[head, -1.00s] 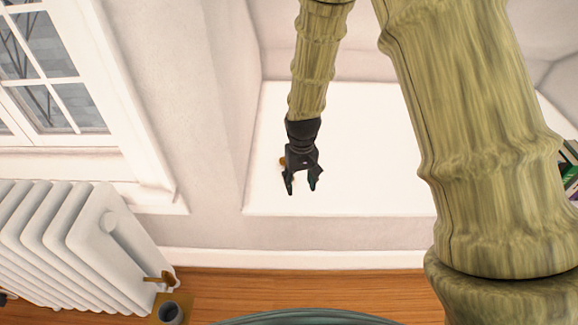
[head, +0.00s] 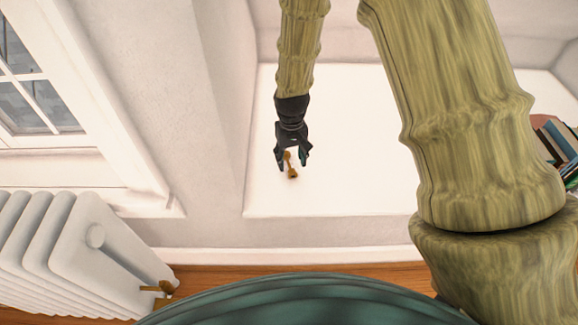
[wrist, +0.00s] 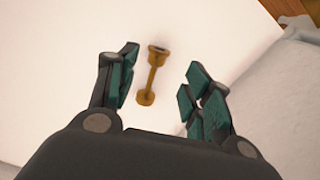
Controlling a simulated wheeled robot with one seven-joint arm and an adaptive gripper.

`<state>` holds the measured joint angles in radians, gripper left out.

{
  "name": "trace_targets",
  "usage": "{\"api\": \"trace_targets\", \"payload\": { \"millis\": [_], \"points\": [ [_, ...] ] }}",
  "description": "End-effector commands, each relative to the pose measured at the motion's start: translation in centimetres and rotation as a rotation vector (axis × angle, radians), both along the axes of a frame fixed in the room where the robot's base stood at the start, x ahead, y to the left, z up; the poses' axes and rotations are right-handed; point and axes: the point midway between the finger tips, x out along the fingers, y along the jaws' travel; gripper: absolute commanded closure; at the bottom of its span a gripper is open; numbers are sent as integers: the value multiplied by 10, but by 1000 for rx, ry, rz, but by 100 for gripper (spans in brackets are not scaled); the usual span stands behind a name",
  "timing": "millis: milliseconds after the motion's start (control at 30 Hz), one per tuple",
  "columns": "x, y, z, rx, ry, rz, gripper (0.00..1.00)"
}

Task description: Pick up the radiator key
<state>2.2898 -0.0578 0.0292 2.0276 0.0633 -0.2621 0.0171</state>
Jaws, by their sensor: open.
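The radiator key (head: 291,168) is a small brass-coloured piece lying on the white ledge (head: 350,180). In the wrist view the key (wrist: 152,75) has a thin shaft, a hollow socket end at the top and a wider end at the bottom. My gripper (head: 292,163) is open and empty above the ledge. In the wrist view its teal-padded fingers (wrist: 160,80) stand on either side of the key, which is nearer the left finger. I cannot tell how high the fingers are above it.
A white radiator (head: 75,250) with a brass valve (head: 158,291) stands at the lower left, below a window (head: 40,95). Books (head: 556,145) stand at the right end of the ledge. The ledge around the key is clear.

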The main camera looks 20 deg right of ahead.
Motion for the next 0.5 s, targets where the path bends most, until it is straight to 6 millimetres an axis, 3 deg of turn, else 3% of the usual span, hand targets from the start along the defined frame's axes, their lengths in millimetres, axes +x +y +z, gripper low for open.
{"api": "trace_targets", "payload": {
  "millis": [267,500],
  "points": [
    [0,0,-19,0,-1,1,50],
    [-1,-3,-50,0,1,3,50]
  ]
}}
